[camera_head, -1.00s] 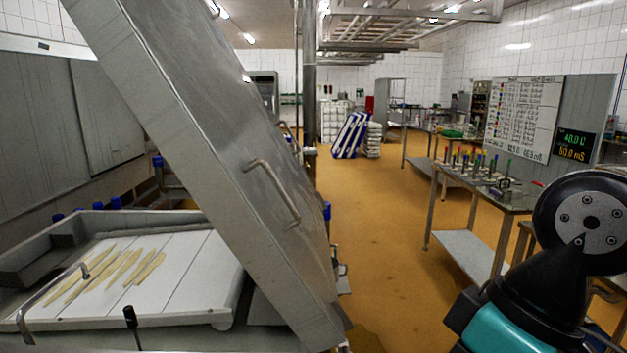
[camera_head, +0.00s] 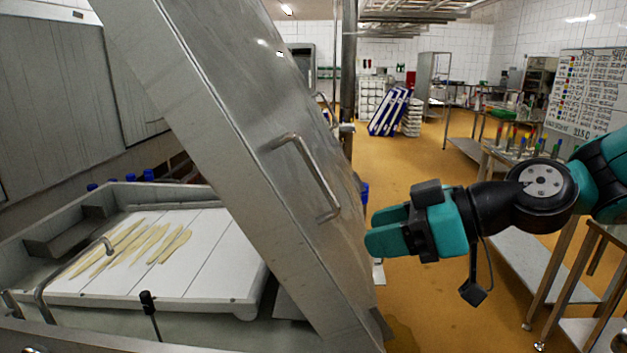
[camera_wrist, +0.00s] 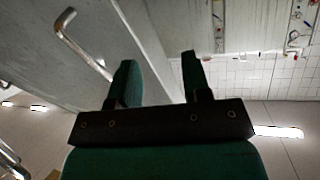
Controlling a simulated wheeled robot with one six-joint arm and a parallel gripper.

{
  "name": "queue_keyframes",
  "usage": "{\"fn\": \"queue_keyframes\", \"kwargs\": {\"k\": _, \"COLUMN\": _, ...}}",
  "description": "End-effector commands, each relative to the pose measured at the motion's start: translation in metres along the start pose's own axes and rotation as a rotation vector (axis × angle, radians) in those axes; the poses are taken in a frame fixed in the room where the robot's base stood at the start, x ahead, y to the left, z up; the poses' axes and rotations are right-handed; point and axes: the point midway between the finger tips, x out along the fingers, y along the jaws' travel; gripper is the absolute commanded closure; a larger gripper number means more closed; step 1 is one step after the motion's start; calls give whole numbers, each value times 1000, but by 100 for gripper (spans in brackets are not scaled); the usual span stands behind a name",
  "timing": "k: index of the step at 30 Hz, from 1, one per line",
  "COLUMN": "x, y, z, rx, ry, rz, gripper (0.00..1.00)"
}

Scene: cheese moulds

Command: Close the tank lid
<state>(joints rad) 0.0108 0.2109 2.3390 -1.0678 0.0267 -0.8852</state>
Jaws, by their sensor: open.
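The tank lid (camera_head: 235,140) is a large grey metal plate. It stands tilted open, leaning up to the left, with a bent bar handle (camera_head: 308,178) on its face. The tank (camera_head: 25,262) is open at the lower left; a white board with pale strips lies in it. My gripper (camera_head: 368,230) is teal and black, open and empty, just right of the lid's face and a little below and right of the handle. In the wrist view the lid (camera_wrist: 35,75) fills the left, its handle (camera_wrist: 82,42) lies left of my open fingers (camera_wrist: 157,75), apart from them.
A metal table with coloured bottles (camera_head: 520,150) stands at the right, with a whiteboard (camera_head: 585,95) behind it. Blue and white crates (camera_head: 390,112) lean at the back. A vertical pole (camera_head: 348,70) rises behind the lid. The yellow floor (camera_head: 425,170) is clear between lid and table.

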Motion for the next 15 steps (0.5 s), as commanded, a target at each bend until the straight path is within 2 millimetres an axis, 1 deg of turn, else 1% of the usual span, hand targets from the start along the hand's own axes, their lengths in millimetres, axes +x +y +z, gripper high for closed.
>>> {"fn": "queue_keyframes", "kwargs": {"k": 1, "x": 2, "y": 29, "z": 4, "rx": -49, "ry": 101, "rz": 54, "gripper": 56}}
{"fn": "queue_keyframes", "kwargs": {"k": 3, "x": -2, "y": 60, "z": 0, "rx": -127, "ry": 222, "rz": 136, "gripper": 56}}
{"fn": "queue_keyframes", "kwargs": {"k": 6, "x": -11, "y": 92, "z": -2, "rx": -199, "ry": 332, "rz": 246, "gripper": 56}}
{"fn": "queue_keyframes", "kwargs": {"k": 9, "x": -17, "y": 108, "z": -4, "rx": -235, "ry": 381, "rz": 310, "gripper": 56}}
{"fn": "queue_keyframes", "kwargs": {"k": 11, "x": -15, "y": 112, "z": -7, "rx": -244, "ry": 392, "rz": 323, "gripper": 56}}
{"fn": "queue_keyframes", "kwargs": {"k": 13, "x": -10, "y": 114, "z": -13, "rx": -248, "ry": 395, "rz": 325, "gripper": 56}}
{"fn": "queue_keyframes", "kwargs": {"k": 15, "x": 1, "y": 116, "z": -19, "rx": -248, "ry": 394, "rz": 322, "gripper": 56}}
